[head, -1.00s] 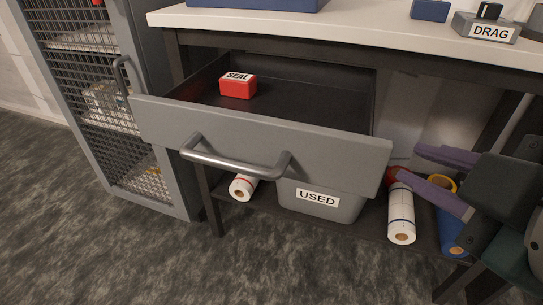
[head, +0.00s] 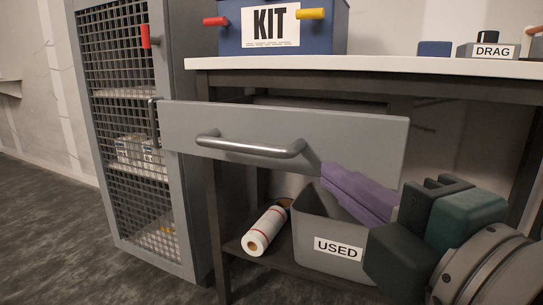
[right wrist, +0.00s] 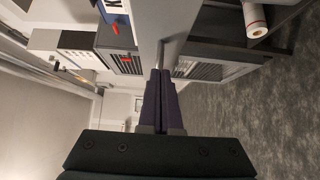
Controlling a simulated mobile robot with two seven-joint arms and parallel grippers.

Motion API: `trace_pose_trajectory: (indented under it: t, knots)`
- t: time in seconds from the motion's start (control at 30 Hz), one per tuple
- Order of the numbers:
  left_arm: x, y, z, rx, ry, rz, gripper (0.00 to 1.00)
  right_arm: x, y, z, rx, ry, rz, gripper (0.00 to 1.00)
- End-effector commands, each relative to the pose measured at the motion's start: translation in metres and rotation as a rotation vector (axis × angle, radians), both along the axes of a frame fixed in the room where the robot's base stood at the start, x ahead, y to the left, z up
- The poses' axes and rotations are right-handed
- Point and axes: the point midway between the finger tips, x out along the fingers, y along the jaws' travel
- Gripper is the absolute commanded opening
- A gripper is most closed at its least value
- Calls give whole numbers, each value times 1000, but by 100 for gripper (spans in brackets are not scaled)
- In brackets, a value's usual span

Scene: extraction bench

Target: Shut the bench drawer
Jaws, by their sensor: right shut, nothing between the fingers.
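The bench drawer's grey front (head: 285,125) stands out from the bench frame in the head view, so the drawer is open. Its bar handle (head: 250,147) runs across the front. The drawer's inside is hidden at this low angle. My right gripper (head: 328,172) is shut and empty, its purple fingers at the front's lower edge, just right of the handle. In the right wrist view the closed fingertips (right wrist: 160,73) point along the grey drawer front (right wrist: 168,18). I cannot tell whether they touch it. My left gripper is not in view.
The bench top (head: 380,65) carries a blue KIT box (head: 225,42) and a DRAG block (head: 488,50). Below are a grey USED bin (head: 312,225), close under my gripper, and a paper roll (head: 265,232). A mesh cabinet (head: 185,190) stands close on the left.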

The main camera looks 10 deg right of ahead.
Motion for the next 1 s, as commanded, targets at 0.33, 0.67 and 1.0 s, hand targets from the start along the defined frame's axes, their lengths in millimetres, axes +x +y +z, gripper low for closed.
trace_pose_trajectory:
  t: [0.33, 0.67, 1.0]
  knots:
    - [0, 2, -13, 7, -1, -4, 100, 58, -2, -2, -4, -1, -1, 0]
    - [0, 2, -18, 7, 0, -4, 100, 77, -17, -1, 2, 2, 0, 0]
    - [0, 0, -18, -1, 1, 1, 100, 78, -17, -1, 2, 2, 0, 0]
